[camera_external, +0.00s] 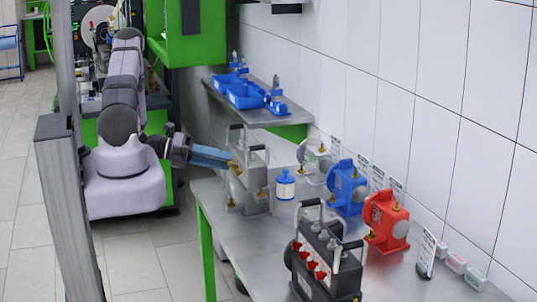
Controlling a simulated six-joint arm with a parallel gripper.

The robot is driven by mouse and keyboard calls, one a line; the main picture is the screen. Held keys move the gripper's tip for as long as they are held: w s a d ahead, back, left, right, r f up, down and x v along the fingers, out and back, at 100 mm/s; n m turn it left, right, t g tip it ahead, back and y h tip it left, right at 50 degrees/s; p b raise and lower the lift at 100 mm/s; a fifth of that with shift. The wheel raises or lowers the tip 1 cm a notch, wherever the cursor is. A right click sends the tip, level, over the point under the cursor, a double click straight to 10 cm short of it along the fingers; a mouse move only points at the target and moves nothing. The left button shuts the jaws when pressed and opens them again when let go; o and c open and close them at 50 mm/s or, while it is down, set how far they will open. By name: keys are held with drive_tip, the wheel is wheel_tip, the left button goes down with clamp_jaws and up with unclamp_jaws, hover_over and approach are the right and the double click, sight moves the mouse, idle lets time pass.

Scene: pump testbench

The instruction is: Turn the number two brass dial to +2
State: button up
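A black unit with red knobs (325,262) stands in front on the table (237,247). A blue-and-white bottle (285,185), a clear pump (313,160), a blue pump (346,187) and a red pump (385,220) stand behind, near the tiled wall. A shelf (258,117) holds blue trays.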

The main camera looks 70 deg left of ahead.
clamp_jaws()
drive_tip(key=shift+d+r+m+g+y+b, duration=0.1)
drive_tip(key=shift+m+g+y+b, duration=0.1)
drive_tip(key=shift+m+y, duration=0.4)
drive_tip(key=shift+d+r+m+g+y+b, duration=0.1)
drive_tip(key=shift+m+g+y+b, duration=0.15)
drive_tip(key=shift+m, duration=0.65)
